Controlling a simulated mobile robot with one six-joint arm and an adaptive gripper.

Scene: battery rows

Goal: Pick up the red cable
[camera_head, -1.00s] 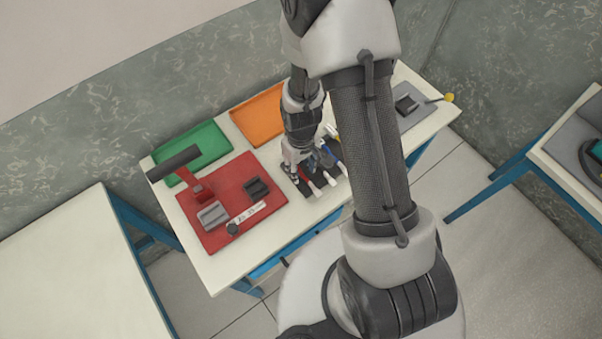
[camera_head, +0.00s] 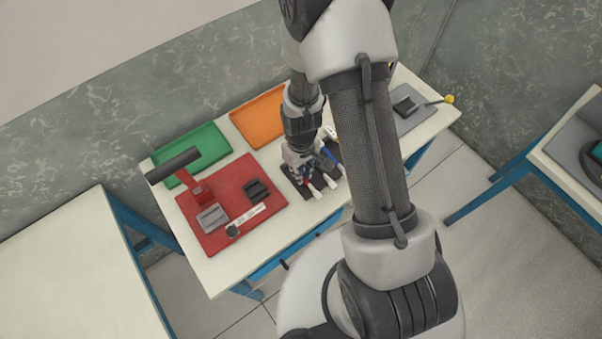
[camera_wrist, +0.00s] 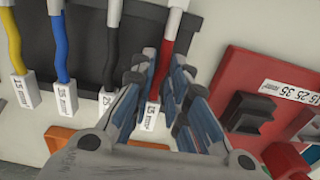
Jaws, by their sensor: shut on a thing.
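The red cable (camera_wrist: 178,35) runs down between my gripper's fingers in the wrist view. Its white labelled end (camera_wrist: 152,117) sticks out below, between the fingers. My gripper (camera_wrist: 163,88) is shut on the red cable near that end. In the head view my gripper (camera_head: 303,172) is low over the dark cable holder (camera_head: 291,178), and it hides most of the red cable. I cannot tell whether the cable is clear of the holder.
Black (camera_wrist: 109,60), blue (camera_wrist: 101,20) and yellow (camera_wrist: 58,40) cables sit beside the red one in the wrist view. A red board (camera_head: 215,225) with a lever press stands to the left. Green (camera_head: 205,146) and orange (camera_head: 250,120) trays lie behind.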

